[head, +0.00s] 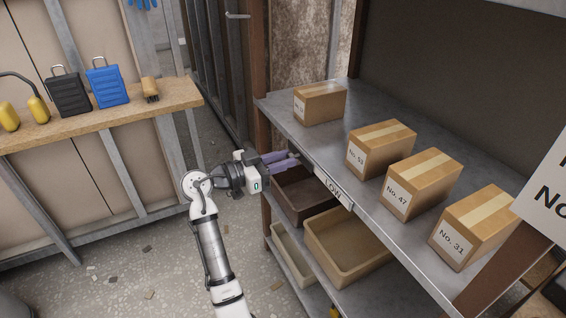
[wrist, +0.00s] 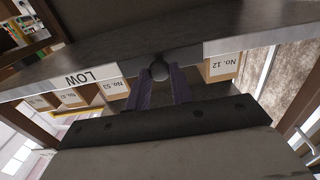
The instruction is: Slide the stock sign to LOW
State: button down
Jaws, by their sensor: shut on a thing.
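The stock sign is on the front edge of the metal shelf. A white strip reading LOW (head: 333,188) shows just right of my fingertips, and the LOW lettering also shows in the wrist view (wrist: 85,77). A dark round knob (wrist: 159,70) sits on this edge, between the LOW strip and a blank white strip (wrist: 225,46). My gripper (head: 297,160) has purple fingers and reaches the edge from the left. In the wrist view its fingers (wrist: 160,82) are shut on the knob. In the head view the knob is hidden by the fingers.
Several cardboard boxes, among them No. 47 (head: 422,183), stand on the metal shelf (head: 365,212). Below it are a brown bin (head: 303,200) and a tan bin (head: 345,243). A wooden bench (head: 105,112) stands at left. The speckled floor between is mostly clear.

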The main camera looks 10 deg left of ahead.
jog(key=c, duration=1.2)
grip_release()
jog(key=shift+w+a, duration=0.15)
jog(key=shift+a, duration=0.05)
jog(key=shift+c, duration=0.2)
jog(key=b+v, duration=0.2)
jog(key=v, duration=1.1)
jog(key=shift+s+a, duration=0.3)
